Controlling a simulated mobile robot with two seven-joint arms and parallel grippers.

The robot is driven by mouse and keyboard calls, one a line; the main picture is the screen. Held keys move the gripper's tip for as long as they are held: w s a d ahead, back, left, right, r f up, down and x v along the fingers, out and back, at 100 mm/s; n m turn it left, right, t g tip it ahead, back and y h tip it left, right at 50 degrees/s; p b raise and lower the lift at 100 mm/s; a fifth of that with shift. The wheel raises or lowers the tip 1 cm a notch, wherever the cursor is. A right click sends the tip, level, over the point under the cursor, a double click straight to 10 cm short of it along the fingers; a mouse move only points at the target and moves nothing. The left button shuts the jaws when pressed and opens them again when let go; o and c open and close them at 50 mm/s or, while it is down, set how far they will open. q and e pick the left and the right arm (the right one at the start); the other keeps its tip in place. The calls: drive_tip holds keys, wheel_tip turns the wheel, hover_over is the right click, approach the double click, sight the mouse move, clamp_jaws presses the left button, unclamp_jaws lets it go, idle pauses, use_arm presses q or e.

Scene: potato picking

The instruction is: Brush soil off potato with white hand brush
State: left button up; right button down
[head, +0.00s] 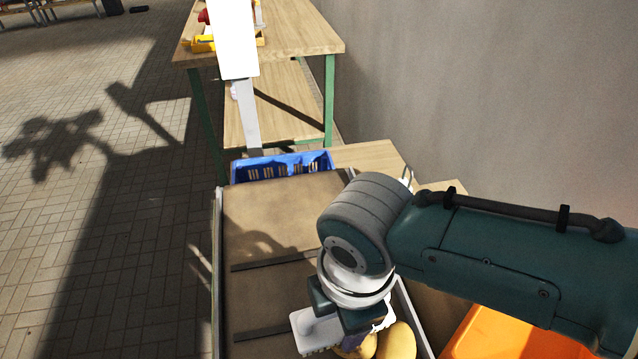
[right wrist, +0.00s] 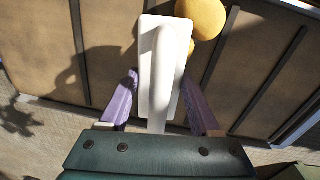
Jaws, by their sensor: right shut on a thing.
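The white hand brush (head: 318,331) is in my right gripper (head: 352,322), low in the head view. In the right wrist view, the purple fingers of my right gripper (right wrist: 160,85) stand on either side of the brush's handle (right wrist: 162,65). Two yellow potatoes lie close to the brush at the bottom of the head view: one at right (head: 397,342) and one partly hidden beneath the brush and gripper (head: 362,349). The right wrist view shows one potato (right wrist: 203,17) at the brush's far end. I cannot tell whether the brush touches them. My left gripper is out of view.
The potatoes lie on a brown, slatted surface (head: 265,225) with a raised grey rim. A blue crate (head: 280,168) stands at its far end. An orange container (head: 500,335) is at lower right, beneath my right arm. A wooden table (head: 300,35) stands beyond, and a wall is at right.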

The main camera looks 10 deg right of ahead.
drive_tip(key=shift+w+d+f, duration=0.1)
drive_tip(key=shift+w+d, duration=0.05)
drive_tip(key=shift+d, duration=0.75)
drive_tip(key=shift+w+d, duration=0.1)
drive_tip(key=shift+d, duration=0.75)
drive_tip(key=shift+s+a+f, duration=0.1)
drive_tip(key=shift+s+a, duration=0.05)
drive_tip(key=shift+a, duration=0.85)
drive_tip(key=shift+r+p, duration=0.35)
wheel_tip(320, 180, up, 7)
drive_tip(key=p, duration=0.6)
drive_tip(key=shift+f+p, duration=0.2)
drive_tip(key=shift+p, duration=0.1)
drive_tip(key=shift+f, duration=0.15)
drive_tip(key=shift+f, duration=0.1)
